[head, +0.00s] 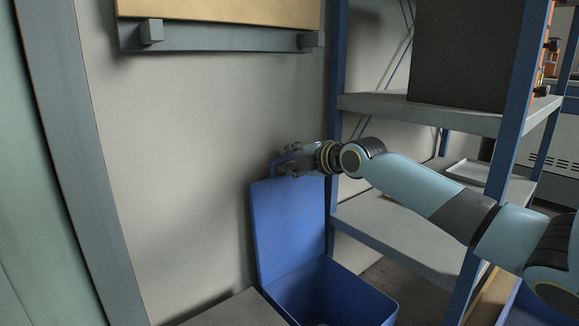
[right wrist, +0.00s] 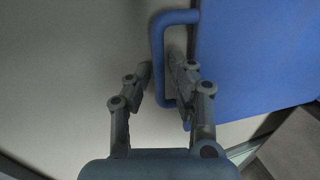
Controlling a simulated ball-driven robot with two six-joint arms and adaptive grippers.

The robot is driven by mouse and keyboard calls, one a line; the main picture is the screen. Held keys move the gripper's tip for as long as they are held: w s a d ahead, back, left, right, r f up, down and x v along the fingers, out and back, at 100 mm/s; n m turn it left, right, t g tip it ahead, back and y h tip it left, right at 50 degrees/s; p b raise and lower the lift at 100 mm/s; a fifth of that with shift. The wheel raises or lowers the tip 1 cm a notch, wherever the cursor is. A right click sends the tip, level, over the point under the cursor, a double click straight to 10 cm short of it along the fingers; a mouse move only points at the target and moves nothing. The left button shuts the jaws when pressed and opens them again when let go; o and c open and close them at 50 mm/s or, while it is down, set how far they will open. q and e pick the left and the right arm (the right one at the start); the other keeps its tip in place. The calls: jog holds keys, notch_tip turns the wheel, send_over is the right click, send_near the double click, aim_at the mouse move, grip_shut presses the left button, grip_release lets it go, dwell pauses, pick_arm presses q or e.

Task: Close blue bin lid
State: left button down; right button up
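The blue bin (head: 338,295) stands low in the head view, and its inside shows. Its blue lid (head: 290,225) stands upright, close to the wall. The lid's blue handle (right wrist: 158,60) is a loop on the lid's edge. My right gripper (right wrist: 160,65) has one finger inside the loop and one outside. Both fingertips lie close against the bar, and the gripper appears shut on it. My left gripper is not in view.
A shelf rack (head: 430,113) with blue posts stands right of the bin, and my right arm reaches past it. A dark box (head: 466,55) sits on its upper shelf. A grey surface (head: 232,312) lies left of the bin.

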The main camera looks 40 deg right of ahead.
jog(key=shift+w, duration=0.1)
grip_shut()
dwell(0.4)
